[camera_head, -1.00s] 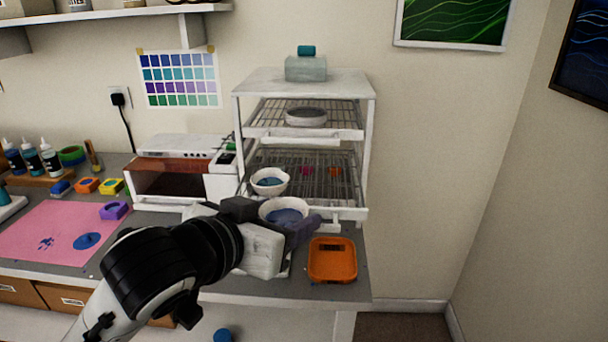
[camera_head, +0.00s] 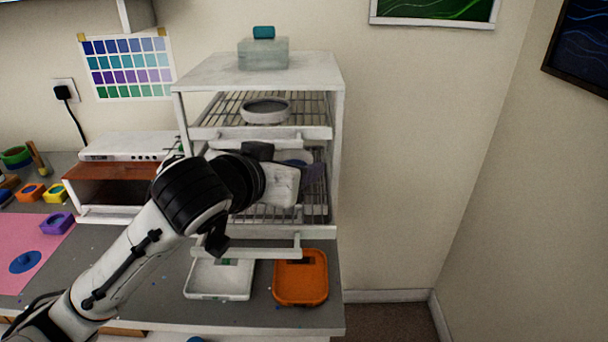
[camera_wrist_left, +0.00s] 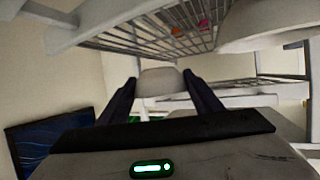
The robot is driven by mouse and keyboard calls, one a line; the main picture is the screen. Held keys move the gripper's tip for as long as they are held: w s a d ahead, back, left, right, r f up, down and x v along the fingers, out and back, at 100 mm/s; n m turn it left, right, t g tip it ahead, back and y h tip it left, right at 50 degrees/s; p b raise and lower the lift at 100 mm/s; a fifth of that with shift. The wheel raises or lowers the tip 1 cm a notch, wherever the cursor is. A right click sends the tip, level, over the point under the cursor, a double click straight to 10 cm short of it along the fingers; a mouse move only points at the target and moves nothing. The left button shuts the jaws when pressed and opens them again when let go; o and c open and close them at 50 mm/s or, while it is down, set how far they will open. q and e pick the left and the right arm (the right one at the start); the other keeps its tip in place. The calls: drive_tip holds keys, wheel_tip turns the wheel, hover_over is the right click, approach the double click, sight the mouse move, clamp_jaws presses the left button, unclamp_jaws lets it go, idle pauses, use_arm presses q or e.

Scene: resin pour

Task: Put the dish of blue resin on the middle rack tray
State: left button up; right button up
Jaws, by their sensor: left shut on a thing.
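My left gripper (camera_head: 303,172) is shut on a pale dish (camera_head: 297,157) at the front of the white rack (camera_head: 338,110). In the left wrist view the dish (camera_wrist_left: 160,81) sits between the two dark fingertips. That view looks upside down. The dish is level with the gap between the top wire tray (camera_head: 205,132) and the wire tray below it (camera_head: 318,207). My arm and gripper hide most of it, and its resin barely shows. Another pale bowl (camera_wrist_left: 268,25) shows on the lower wire tray in the wrist view. My right gripper is out of view.
A grey dish (camera_head: 265,112) stands on the top tray. An orange tray (camera_head: 300,292) and a white tray (camera_head: 215,290) lie on the bench before the rack. The rack's right side is clear.

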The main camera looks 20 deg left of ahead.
use_arm(q)
drive_tip(key=shift+s+f, duration=0.2)
drive_tip(key=shift+f, duration=1.5)
drive_tip(key=shift+f, duration=0.1)
drive_tip(key=shift+f, duration=0.15)
drive_tip(key=o, duration=0.8)
